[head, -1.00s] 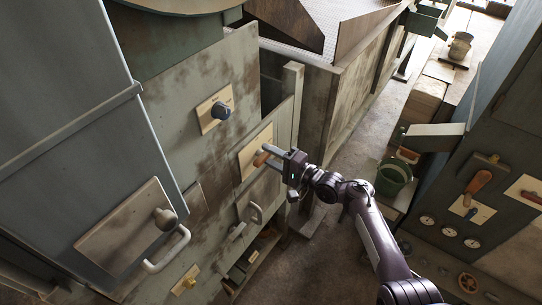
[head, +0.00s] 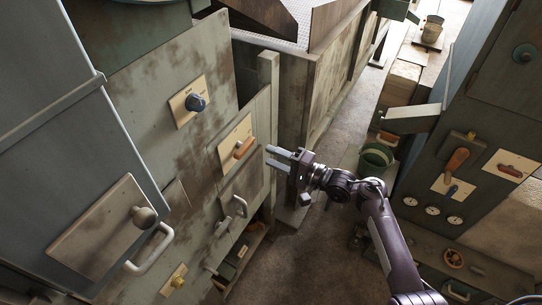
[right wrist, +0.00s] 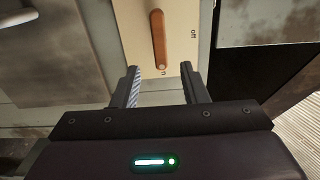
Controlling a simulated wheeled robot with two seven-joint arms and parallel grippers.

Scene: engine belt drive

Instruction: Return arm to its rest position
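My right gripper (head: 277,158) is in the middle of the head view, open and empty, a little to the right of a cabinet panel. In the right wrist view its two fingers (right wrist: 160,88) are spread apart with nothing between them. Ahead of them is an orange-brown lever handle (right wrist: 158,40) on a cream plate (right wrist: 182,58) with "off" lettering and another partly hidden label. The lever (head: 243,148) also shows in the head view, apart from the fingertips. My left gripper is not in view.
A green bucket (head: 376,158) is on the floor behind my right arm. A second cabinet (head: 490,120) with levers and gauges stands right. Open floor (head: 290,255) lies between.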

